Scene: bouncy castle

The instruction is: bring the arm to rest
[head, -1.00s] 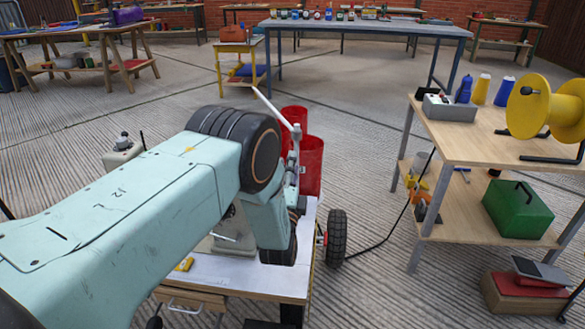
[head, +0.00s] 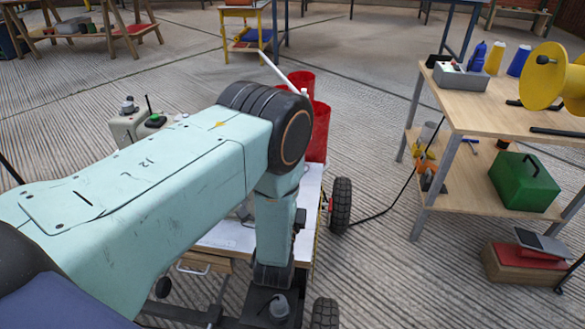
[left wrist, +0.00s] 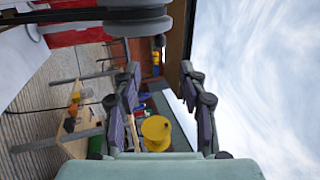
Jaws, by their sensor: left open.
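My left arm (head: 150,175) reaches in from the left in the head view, bends at a dark round elbow joint, and its forearm (head: 275,225) hangs down in front of a cart. I cannot make out its fingers there. In the left wrist view my left gripper (left wrist: 162,95) has its two dark fingers spread apart with nothing held between them. Beyond them, at a distance, shows the yellow reel (left wrist: 156,132). My right gripper is not in view.
The white-topped cart (head: 230,236) with red buckets (head: 318,132) stands right behind my forearm. A wooden shelf table (head: 455,110) on the right bears the yellow reel (head: 543,75), with a green box (head: 523,182) below. Ribbed floor between cart and shelf is mostly clear.

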